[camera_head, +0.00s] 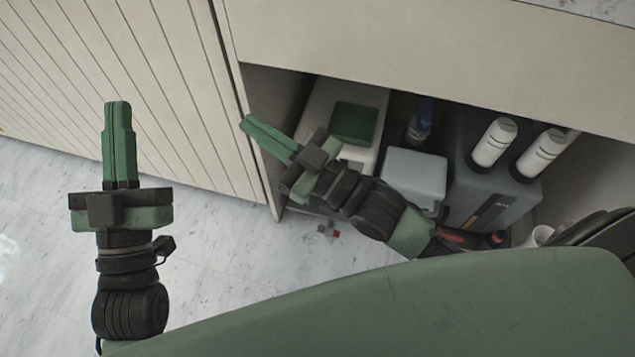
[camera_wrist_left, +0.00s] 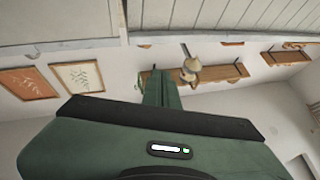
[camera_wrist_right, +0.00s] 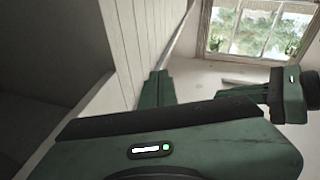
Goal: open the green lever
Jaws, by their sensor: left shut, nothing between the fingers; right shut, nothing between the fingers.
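I cannot make out a green lever in any view. My left gripper (camera_head: 117,110) is shut and empty, in front of the slatted cream panel on the left; its green fingers also show in the left wrist view (camera_wrist_left: 160,82). My right gripper (camera_head: 248,125) is shut and empty, its tips close to the vertical edge between the slatted panel and the open compartment; I cannot tell whether they touch it. Its fingers also show in the right wrist view (camera_wrist_right: 156,84). My right forearm hides part of the compartment.
The slatted panel (camera_head: 60,70) closes the left side. The marble floor (camera_head: 230,260) is mostly clear.

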